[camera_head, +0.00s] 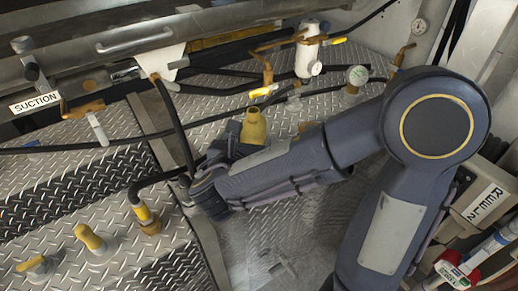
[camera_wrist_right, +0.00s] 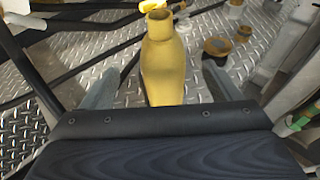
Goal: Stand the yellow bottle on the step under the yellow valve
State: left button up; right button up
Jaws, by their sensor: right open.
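The yellow bottle (camera_head: 254,126) stands upright on the diamond-plate step (camera_head: 214,108); its lower part is hidden by my right arm in the head view. In the right wrist view the bottle (camera_wrist_right: 163,68) is between the two fingers of my right gripper (camera_wrist_right: 160,72). The gripper is open, with gaps visible on both sides of the bottle. A yellow valve handle (camera_head: 263,91) is just behind and above the bottle in the head view. A yellow handle also shows at the top of the right wrist view (camera_wrist_right: 152,5), right behind the bottle's mouth. My left gripper is out of view.
Black hoses and brass fittings run along the back. Yellow-capped fittings (camera_head: 90,238) are at the front left. A reel box (camera_head: 482,206) is at the right.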

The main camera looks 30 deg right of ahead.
aim_at(251, 132)
jog(key=x, duration=0.3)
jog(key=shift+w+d, duration=0.1)
jog(key=shift+d, duration=0.2)
jog(key=shift+f+p+x, duration=0.15)
jog(key=shift+p+x, duration=0.1)
jog(key=shift+x, duration=1.05)
jog(key=shift+f+p+x, duration=0.15)
jog(key=shift+p+x, duration=0.1)
jog(key=shift+x, duration=1)
jog(key=shift+a, duration=0.1)
grip_shut()
